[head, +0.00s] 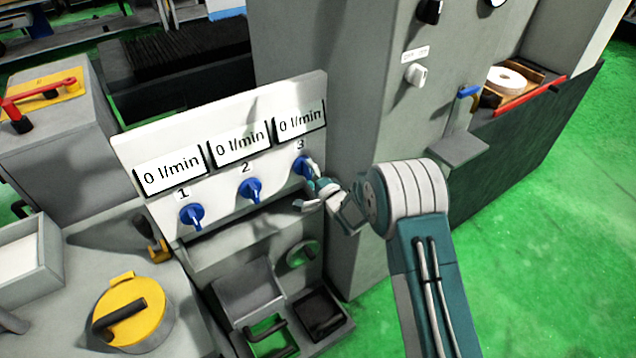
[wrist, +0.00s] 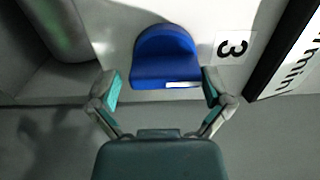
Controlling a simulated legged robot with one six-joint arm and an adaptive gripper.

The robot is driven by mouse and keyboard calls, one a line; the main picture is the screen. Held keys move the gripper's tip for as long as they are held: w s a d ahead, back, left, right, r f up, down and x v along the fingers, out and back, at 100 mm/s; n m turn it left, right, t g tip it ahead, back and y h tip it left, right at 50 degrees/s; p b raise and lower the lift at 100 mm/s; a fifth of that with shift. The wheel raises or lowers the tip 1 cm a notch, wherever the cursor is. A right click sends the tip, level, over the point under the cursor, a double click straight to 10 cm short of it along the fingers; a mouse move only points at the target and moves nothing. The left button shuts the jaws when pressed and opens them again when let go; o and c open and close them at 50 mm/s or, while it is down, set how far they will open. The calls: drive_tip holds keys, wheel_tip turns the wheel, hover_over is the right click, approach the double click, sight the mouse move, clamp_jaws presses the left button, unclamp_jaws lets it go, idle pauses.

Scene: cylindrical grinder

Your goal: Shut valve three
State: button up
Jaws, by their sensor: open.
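Valve three is a blue knob (head: 301,167) on the white panel (head: 150,143), below the number 3 and a display reading "0 l/min". In the wrist view the blue knob (wrist: 165,58) fills the upper middle, with a white mark at its lower edge. My gripper (head: 312,186) is at the knob, and partly covers it in the head view. In the wrist view my gripper (wrist: 160,88) is open, one finger on each side of the knob's lower part. I cannot tell whether either finger touches it. Blue valves one (head: 191,216) and two (head: 250,190) sit to the left, each under a "0 l/min" display.
A grey machine column (head: 350,120) stands close behind and right of the panel. A yellow round lid with a black handle (head: 130,315) is at the lower left. Dark bins (head: 318,312) lie below the panel. Green floor is open at the right.

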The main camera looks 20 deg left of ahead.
drive_tip(key=v, duration=1.1)
drive_tip(key=shift+f, duration=0.1)
drive_tip(key=s+d+r+n+h, duration=0.2)
drive_tip(key=d+r+n+h, duration=0.2)
drive_tip(key=d+r+h, duration=1.1)
drive_tip(key=s+d+r+n+g, duration=0.1)
drive_tip(key=s+d+r+g, duration=0.1)
drive_tip(key=s, duration=0.7)
drive_tip(key=s+d+r+n+g+y, duration=0.1)
drive_tip(key=s+d+r+n+g, duration=0.1)
drive_tip(key=s+d, duration=0.5)
drive_tip(key=s+d+r+n+g, duration=0.1)
drive_tip(key=s+d+r, duration=0.3)
drive_tip(key=s, duration=0.7)
drive_tip(key=shift+s+d+r+g, duration=0.3)
drive_tip(key=shift+d+g, duration=0.3)
drive_tip(key=shift+d, duration=0.05)
